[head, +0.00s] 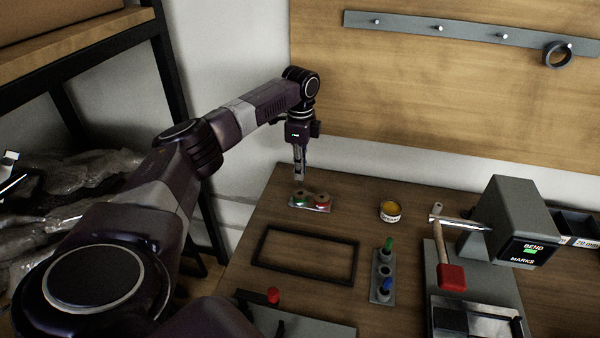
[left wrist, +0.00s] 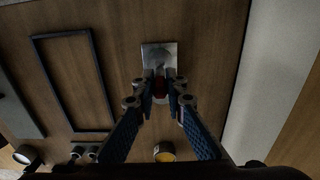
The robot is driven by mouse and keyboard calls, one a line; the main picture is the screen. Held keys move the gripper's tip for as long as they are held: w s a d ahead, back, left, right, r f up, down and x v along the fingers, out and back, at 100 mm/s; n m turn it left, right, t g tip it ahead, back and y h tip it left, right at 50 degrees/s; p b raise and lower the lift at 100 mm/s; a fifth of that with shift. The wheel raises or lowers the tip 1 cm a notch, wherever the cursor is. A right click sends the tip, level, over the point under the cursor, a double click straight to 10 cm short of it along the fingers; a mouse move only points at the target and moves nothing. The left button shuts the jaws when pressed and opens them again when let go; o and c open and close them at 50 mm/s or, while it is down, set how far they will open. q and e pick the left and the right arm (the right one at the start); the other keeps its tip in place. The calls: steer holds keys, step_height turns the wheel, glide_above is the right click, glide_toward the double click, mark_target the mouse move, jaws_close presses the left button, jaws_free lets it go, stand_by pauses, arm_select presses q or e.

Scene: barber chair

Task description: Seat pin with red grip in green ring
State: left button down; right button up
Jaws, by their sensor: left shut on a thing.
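A small pale block (head: 311,209) lies on the bench with a green ring (head: 299,202) at its left end and a red ring (head: 322,203) at its right end. My left gripper (head: 299,175) points straight down just above the green ring end. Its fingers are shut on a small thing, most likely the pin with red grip. In the left wrist view, red (left wrist: 160,88) shows between the fingertips, with the block (left wrist: 158,47) behind; the fingers hide the rings there. I cannot tell whether the pin touches the ring. My right gripper is out of view.
A dark rectangular frame (head: 305,255) lies in front of the block. A yellow-topped tin (head: 390,211) stands to the right. A grey rack (head: 383,292) holds pins with green (head: 388,243) and blue (head: 388,285) grips. A red mallet (head: 451,277) and a grey device (head: 510,218) are farther right.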

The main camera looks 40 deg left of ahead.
mark_target(300, 184)
arm_select(q)
steer(key=shift+f, duration=2.9)
steer(key=c, duration=2)
jaws_free()
steer(key=shift+f, duration=0.15)
steer(key=shift+o, duration=0.2)
step_height(300, 184, up, 12)
steer(key=shift+r+b, duration=0.2)
steer(key=shift+b, duration=0.45)
steer(key=shift+f, duration=0.1)
